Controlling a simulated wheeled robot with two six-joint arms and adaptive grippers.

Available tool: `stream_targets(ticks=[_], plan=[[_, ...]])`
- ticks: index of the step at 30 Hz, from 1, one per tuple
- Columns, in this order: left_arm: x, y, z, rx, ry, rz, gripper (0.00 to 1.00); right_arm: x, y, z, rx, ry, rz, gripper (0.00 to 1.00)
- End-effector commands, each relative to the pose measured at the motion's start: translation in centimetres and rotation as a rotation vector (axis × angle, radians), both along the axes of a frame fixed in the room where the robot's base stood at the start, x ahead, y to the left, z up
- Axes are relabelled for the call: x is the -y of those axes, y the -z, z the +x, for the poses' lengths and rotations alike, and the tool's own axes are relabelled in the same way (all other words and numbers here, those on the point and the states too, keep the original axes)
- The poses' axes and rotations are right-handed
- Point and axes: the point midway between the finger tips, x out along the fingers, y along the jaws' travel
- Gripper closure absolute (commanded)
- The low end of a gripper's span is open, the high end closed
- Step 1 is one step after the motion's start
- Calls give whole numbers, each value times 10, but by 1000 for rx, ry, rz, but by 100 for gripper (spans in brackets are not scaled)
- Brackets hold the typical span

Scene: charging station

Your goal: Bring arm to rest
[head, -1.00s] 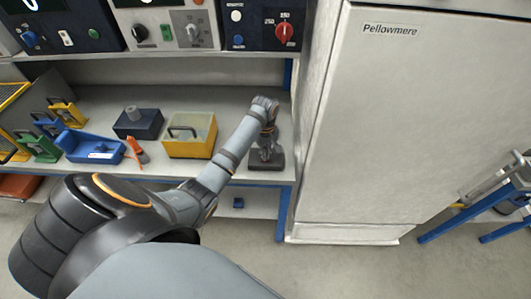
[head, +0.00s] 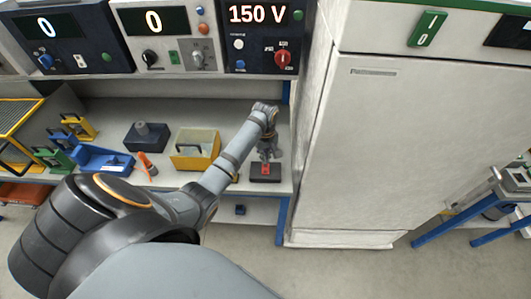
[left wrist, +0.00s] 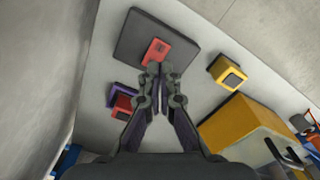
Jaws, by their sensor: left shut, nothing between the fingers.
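My left arm reaches from the lower left to the right end of the workbench. In the head view my left gripper (head: 268,155) points down just above a dark flat pad (head: 265,178). A small red block (head: 265,168) sits on the pad. In the left wrist view the gripper (left wrist: 160,70) is shut and empty. Its fingertips appear close to the lower edge of the red block (left wrist: 156,52) on the dark pad (left wrist: 135,38). I cannot tell whether they touch it. My right gripper is not in view.
A yellow box (head: 196,150) stands left of the arm on the bench (head: 105,105). A blue tray (head: 100,160) and other items lie farther left. A tall pale cabinet (head: 400,150) stands close on the right. A panel reading 150 V (head: 262,35) is above.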

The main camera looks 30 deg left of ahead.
Motion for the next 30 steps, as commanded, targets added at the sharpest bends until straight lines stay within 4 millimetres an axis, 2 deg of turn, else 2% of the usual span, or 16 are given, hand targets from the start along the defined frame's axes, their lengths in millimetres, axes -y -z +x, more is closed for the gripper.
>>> stream_targets(ticks=[1, 17, 20, 24, 30], plan=[[0, -5, 0, -1, 0, 0, 100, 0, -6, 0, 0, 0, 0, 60], [1, -1, -2, 2, 13, 1, 100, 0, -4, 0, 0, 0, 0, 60], [11, 8, -20, 22, 120, 18, 100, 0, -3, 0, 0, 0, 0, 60], [36, 16, -72, 85, 428, 66, 100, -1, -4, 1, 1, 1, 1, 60], [59, 2, -129, 159, 750, 132, 100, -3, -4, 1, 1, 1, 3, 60]])
